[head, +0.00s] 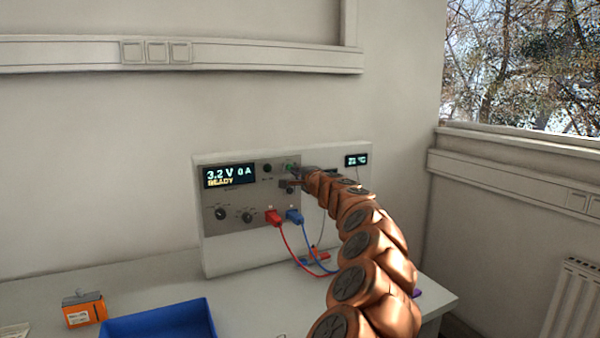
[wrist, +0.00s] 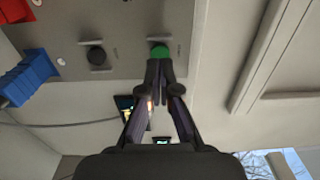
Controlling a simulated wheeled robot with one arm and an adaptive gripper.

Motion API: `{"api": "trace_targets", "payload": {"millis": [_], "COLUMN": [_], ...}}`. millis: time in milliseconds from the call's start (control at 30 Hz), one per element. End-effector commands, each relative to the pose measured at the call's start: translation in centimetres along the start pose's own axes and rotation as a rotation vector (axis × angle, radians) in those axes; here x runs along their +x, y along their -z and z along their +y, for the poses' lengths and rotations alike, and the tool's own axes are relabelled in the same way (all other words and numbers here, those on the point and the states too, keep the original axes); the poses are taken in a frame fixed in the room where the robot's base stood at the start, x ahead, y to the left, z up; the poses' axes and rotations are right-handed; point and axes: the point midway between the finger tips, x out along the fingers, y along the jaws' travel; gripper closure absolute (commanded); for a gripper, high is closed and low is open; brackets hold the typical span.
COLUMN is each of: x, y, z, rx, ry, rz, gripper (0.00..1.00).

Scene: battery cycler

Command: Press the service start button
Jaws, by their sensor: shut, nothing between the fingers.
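The battery cycler (head: 240,252) stands against the wall with its grey front panel facing me. Its display (head: 230,174) reads 3.2 V, 0 A and READY. A green button (head: 289,167), likely the service start button, is at the panel's upper right. It also shows in the wrist view (wrist: 159,50), directly beyond my fingertips. My gripper (head: 298,173) is shut and empty, its tips at the lower edge of the green button in the wrist view (wrist: 159,70). I cannot tell whether they touch it. The gripper hides part of the panel in the head view.
A black button (wrist: 96,55) sits beside the green one. Red (head: 273,217) and blue (head: 294,216) plugs with cables are low on the panel. A small temperature display (head: 356,160) is at right. An orange battery (head: 84,311) and blue tray (head: 160,322) are on the table.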

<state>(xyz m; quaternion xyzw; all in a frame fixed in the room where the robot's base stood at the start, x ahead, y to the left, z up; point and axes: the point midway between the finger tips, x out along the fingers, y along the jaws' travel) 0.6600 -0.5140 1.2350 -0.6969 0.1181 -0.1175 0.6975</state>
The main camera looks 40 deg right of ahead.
Motion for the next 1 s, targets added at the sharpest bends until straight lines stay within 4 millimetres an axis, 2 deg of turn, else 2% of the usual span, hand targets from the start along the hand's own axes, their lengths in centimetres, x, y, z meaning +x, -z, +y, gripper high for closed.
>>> {"api": "trace_targets", "payload": {"millis": [400, 1000], "x": [2.3, 2.8], "y": [0.2, -0.3], "z": [-0.1, 0.1], "rx": [-0.001, 0.000], "ry": [0.000, 0.000], "rz": [0.005, -0.002], "gripper": [1.00, 1.00]}}
